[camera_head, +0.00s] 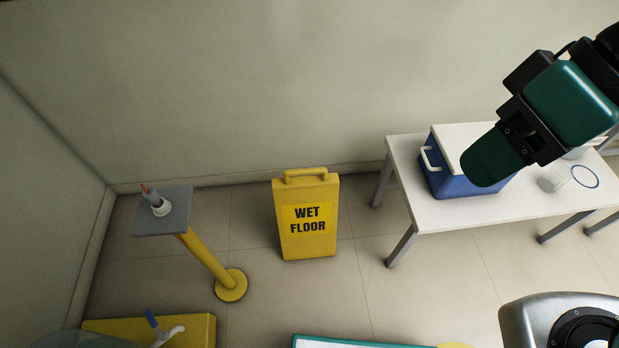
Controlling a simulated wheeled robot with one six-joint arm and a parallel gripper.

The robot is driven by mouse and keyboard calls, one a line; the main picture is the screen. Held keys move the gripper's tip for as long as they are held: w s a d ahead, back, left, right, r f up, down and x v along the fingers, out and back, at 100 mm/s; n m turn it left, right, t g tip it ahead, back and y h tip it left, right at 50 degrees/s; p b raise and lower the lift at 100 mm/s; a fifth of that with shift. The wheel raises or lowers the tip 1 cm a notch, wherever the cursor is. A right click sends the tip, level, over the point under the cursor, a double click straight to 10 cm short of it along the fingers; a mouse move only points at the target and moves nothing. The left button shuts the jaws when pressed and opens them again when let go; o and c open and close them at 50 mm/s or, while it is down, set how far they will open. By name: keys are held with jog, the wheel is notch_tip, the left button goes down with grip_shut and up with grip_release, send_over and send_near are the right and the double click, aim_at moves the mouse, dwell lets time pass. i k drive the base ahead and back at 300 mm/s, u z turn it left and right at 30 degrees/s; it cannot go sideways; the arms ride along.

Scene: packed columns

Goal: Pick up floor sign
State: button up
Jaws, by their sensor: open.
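The floor sign (306,218) is a yellow folded board with a handle on top and "WET FLOOR" in black letters. It stands upright on the tiled floor near the back wall, left of the table. My gripper (486,164) is at the upper right, above the table and the blue cooler, and well apart from the sign. It is dark green and open. Its far side is hidden, and I see nothing held in it.
A white table (470,213) holds a blue cooler (447,182) with a white lid and a clear cup (553,178). A yellow post (207,257) with a grey top stands left of the sign. A yellow block (197,331) lies at bottom left. Floor before the sign is clear.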

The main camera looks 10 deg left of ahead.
aim_at(307, 206)
jog(key=i, duration=0.5)
jog(key=u, duration=1.95)
jog(key=i, duration=0.55)
jog(key=z, duration=2.05)
